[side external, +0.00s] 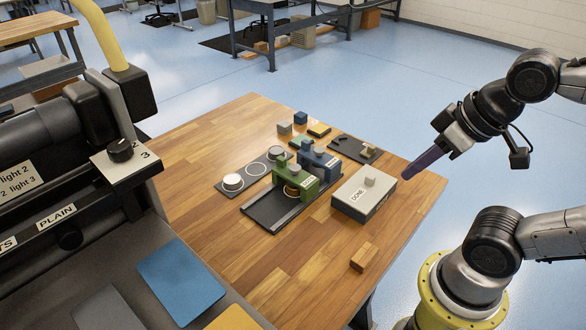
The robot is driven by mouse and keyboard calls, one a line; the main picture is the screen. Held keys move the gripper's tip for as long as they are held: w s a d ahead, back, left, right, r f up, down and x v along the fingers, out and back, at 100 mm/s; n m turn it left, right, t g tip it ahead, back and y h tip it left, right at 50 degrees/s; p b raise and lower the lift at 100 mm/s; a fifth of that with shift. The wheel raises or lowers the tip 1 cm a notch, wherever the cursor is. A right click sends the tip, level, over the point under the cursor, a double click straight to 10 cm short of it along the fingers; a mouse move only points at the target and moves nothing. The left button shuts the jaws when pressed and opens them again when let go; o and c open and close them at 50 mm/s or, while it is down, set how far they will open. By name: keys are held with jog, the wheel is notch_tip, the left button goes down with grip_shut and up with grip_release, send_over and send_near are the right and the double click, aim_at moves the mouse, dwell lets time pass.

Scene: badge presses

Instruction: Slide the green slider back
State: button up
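A small green block-like press (301,190) with a white label stands on a dark base with a rail (268,208) in the middle of the wooden table. I take it to be the green slider; a brown round piece (292,191) shows at its front. A similar blue press (322,165) stands right behind it, and the two overlap in this view. My gripper (410,175) is in the air to the right of the presses, above the table's right side and apart from everything. Its long purple tip points down and left; I cannot tell whether this is closed fingers or a held piece.
A grey box (363,201) labelled DONE stands right of the green press. A wooden block (364,257) lies nearer. A dark tray (229,187) with round discs is at the left, small blocks (300,118) behind. A large machine (70,140) borders the left.

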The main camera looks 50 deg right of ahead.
jog(key=shift+o, duration=1.2)
jog(key=shift+s+r, duration=0.15)
jog(key=shift+r, duration=0.15)
jog(key=shift+o, duration=1.4)
jog(key=r, duration=0.1)
jog(key=w+r, duration=0.2)
jog(key=r, duration=0.1)
jog(key=w+r+g, duration=0.2)
jog(key=w+r, duration=0.5)
jog(key=w, duration=0.5)
jog(key=g, duration=0.4)
send_over(281, 158)
notch_tip(281, 158, down, 9)
notch_tip(281, 158, down, 14)
jog(key=shift+r, duration=0.1)
